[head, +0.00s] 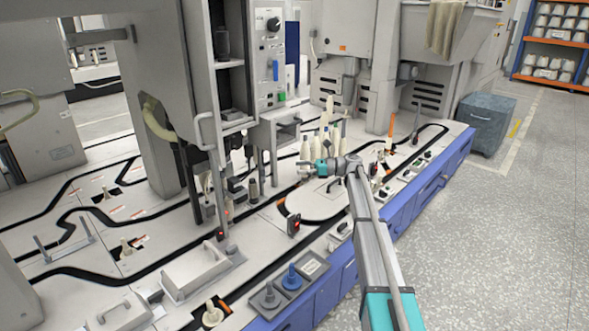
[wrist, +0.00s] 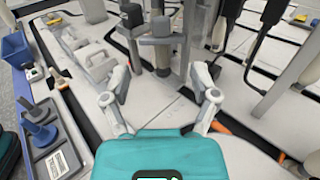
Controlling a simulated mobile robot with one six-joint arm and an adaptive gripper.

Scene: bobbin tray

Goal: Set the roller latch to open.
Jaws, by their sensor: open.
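My gripper (head: 303,165) is over the machine deck in the head view, reaching in from the right. In the wrist view my gripper (wrist: 161,88) has its two fingers spread apart, with nothing between the tips. Ahead of the fingers stand a grey post with a round top and a flat arm (wrist: 162,41) and another grey post (wrist: 131,18) beside it. I cannot tell for sure which part is the roller latch, or how it is set. In the head view a short grey cylinder (head: 253,188) stands on the deck left of my gripper.
Pale bobbins (head: 334,132) stand close behind my gripper. A blue peg (head: 292,275) and a grey peg (head: 269,294) sit on plates at the deck's front edge. A machine column (head: 160,100) rises at left. The floor (head: 480,240) at right is clear.

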